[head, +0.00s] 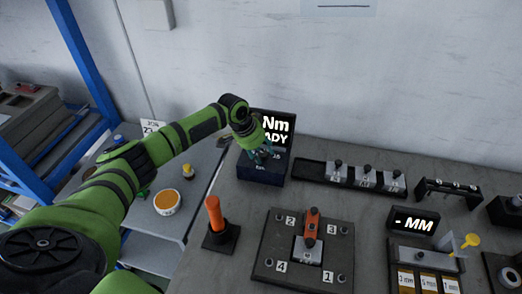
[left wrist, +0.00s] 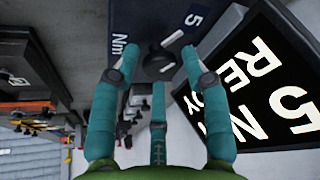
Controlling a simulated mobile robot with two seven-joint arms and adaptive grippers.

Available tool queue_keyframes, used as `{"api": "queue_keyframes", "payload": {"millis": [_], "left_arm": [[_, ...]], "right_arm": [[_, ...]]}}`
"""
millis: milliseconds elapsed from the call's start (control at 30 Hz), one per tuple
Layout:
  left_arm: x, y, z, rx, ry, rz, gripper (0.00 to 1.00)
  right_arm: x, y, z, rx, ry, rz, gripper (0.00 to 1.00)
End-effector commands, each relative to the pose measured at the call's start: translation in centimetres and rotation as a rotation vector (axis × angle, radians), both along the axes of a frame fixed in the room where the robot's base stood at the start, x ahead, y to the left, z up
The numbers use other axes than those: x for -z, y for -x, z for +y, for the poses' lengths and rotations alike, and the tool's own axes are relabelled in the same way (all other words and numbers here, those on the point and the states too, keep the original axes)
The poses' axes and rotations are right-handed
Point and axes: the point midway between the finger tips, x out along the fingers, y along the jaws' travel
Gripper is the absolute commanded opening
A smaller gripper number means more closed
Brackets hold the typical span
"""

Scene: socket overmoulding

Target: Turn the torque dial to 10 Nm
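The torque unit is a dark box with a display (head: 280,129) on the tabletop against the wall. In the left wrist view the display (left wrist: 262,80) reads a 5 and part of "Nm" above "READY", partly covered by a finger. The dark dial knob (left wrist: 160,62) sits on the blue face (left wrist: 82,32), which is marked "Nm" and "5". My left gripper (head: 262,154) is at the front of the unit. In the left wrist view its teal fingers (left wrist: 158,72) are spread around the dial, with gaps visible. Contact cannot be told. My right gripper is out of view.
An orange-handled tool (head: 214,213) stands in a black holder in front of the unit. A black rack with several weights (head: 350,176) lies to its right. A numbered plate (head: 265,268) with an orange part is nearer. Bare tabletop (head: 240,195) lies between.

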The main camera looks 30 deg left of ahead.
Motion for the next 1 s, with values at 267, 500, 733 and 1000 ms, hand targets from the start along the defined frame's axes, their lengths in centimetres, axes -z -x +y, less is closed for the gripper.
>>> {"api": "queue_keyframes", "payload": {"millis": [267,500,733,1000], "left_arm": [[0.0,0.0,0.0,0.001,0.001,-0.001,0.01],[0.1,-0.1,-0.1,0.042,0.004,0.000,0.01],[0.3,-0.2,0.0,0.175,0.006,-0.002,0.01],[0.4,-0.4,0.1,0.420,0.007,-0.004,0.01]], "right_arm": [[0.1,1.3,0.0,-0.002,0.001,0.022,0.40],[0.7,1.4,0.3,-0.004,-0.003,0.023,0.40],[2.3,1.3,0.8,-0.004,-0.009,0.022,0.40],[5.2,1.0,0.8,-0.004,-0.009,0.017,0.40]]}}
